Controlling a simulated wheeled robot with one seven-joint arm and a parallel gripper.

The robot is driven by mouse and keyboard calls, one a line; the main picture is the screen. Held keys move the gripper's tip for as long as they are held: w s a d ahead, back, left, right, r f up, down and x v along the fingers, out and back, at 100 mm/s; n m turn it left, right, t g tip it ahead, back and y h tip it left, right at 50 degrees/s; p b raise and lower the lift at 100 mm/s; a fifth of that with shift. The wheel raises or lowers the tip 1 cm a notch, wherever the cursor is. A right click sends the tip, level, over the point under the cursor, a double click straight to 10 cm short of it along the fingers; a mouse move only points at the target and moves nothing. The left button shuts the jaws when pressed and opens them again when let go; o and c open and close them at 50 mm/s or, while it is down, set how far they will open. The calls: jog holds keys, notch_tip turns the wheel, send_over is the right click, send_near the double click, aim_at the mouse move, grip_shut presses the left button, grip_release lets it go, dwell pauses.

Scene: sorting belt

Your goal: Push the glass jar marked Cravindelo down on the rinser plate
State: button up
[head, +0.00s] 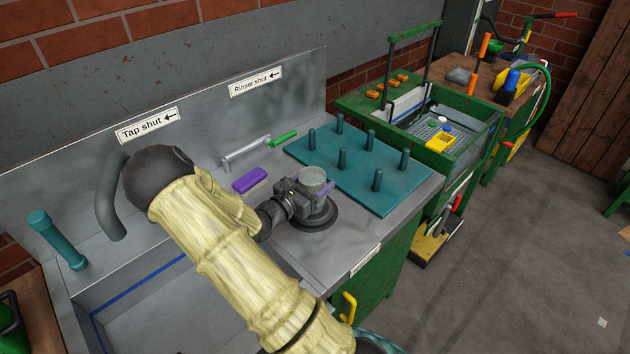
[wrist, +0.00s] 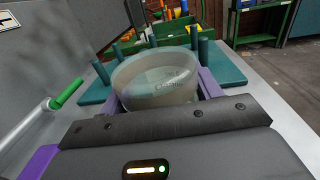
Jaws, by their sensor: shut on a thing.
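The glass jar (head: 312,178) is clear and pale, and its open rim faces up. My gripper (head: 312,186) is shut on the jar, with a purple finger on either side of it. The jar is just above or on the dark round rinser plate (head: 312,222); the gripper hides where they meet, so I cannot tell if they touch. In the wrist view the jar (wrist: 156,80) stands between the fingers with small dark lettering on its side, too faint to read.
A teal peg board (head: 365,170) with several upright pegs lies behind and right of the jar. A purple block (head: 249,179) and a green-ended handle (head: 283,139) are behind it. The sink basin (head: 150,310) is at the left, with a curved tap (head: 108,195).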

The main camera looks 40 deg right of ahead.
aim_at(315, 172)
jog(key=shift+f, duration=0.55)
dwell(1.0)
dwell(1.5)
jog(key=shift+s+r+p, duration=0.1)
jog(key=shift+r+p, duration=0.6)
jog(key=shift+r, duration=0.4)
jog(key=shift+r+p, duration=2.15)
jog(key=shift+r, duration=0.4)
jog(key=shift+f, duration=0.1)
